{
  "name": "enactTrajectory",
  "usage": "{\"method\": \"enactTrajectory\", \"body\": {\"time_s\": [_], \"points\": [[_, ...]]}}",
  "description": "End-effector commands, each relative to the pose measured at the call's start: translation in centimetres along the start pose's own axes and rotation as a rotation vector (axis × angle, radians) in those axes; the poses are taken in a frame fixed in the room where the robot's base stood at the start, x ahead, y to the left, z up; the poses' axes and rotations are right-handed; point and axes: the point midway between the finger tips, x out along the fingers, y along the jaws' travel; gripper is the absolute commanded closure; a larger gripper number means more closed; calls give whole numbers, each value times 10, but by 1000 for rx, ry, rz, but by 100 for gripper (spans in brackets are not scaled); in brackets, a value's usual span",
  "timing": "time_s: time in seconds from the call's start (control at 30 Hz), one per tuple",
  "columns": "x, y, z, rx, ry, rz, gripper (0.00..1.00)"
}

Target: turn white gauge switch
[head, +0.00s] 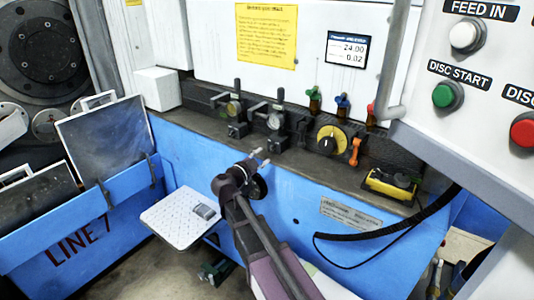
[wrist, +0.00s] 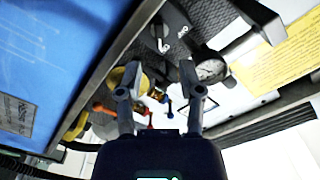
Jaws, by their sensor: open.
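The white-faced gauge (head: 274,121) sits on the dark ledge at the back of the machine, with a dark upright lever (head: 281,96) beside it. It also shows in the wrist view, as a round white dial (wrist: 210,70) right of my fingers. My gripper (head: 259,158) is in front of and below the gauge in the head view, apart from it. In the wrist view my gripper (wrist: 158,85) has its two fingers spread with nothing held between them. The right finger overlaps the area just left of the dial. Which small part is the gauge's switch is unclear.
A similar yellowish gauge (head: 234,108) stands left. A yellow dial (head: 332,139), an orange handle (head: 354,151) and several small coloured levers stand right. A yellow-black device (head: 391,186) lies on the ledge's right. The control panel (head: 470,90) overhangs the right side.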

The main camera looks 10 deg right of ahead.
Motion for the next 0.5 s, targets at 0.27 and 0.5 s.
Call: {"method": "enactTrajectory", "body": {"time_s": [0.27, 0.5], "points": [[-43, 1, -1, 0, -1, -1, 51], [-62, 0, 0, 0, -1, 0, 51]]}}
